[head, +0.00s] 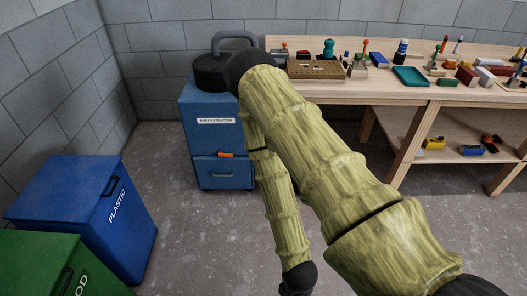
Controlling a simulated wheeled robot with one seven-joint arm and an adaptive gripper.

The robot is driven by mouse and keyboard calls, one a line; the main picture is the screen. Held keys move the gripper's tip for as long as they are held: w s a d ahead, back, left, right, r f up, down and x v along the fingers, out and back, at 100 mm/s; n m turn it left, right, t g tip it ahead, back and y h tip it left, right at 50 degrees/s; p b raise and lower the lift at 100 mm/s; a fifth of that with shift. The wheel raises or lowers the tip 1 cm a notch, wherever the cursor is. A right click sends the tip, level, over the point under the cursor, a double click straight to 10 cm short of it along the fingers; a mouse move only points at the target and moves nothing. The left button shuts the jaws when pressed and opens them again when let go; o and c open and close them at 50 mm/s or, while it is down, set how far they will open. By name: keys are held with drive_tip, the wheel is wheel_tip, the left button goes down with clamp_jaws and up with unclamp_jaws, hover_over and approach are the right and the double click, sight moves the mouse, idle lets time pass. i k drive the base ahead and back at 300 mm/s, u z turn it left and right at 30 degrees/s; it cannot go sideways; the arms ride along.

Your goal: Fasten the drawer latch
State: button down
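The drawer (209,178) is the lower front of the blue dust extraction cabinet (196,104), which stands on the floor left of the workbench. The drawer looks closed or nearly so; I cannot tell whether it is fully flush. A small orange latch (226,154) lies roughly level near the drawer's top edge, at the seam with the cabinet body. I cannot tell from here whether it is engaged. A dark handle shows below it. My arm crosses in front of the cabinet's right side and bends back down. My gripper is not in view.
A wooden workbench (397,92) with several tools and blocks on top and a lower shelf stands at the right. A blue plastic bin (70,194) and a green bin (30,257) stand at the left. Grey floor (195,232) before the cabinet is clear.

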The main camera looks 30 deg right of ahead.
sight(221, 154)
drive_tip(key=z, duration=0.55)
drive_tip(key=k, duration=0.6)
drive_tip(key=u, duration=0.8)
drive_tip(key=i, duration=1.55)
drive_tip(key=z, duration=0.6)
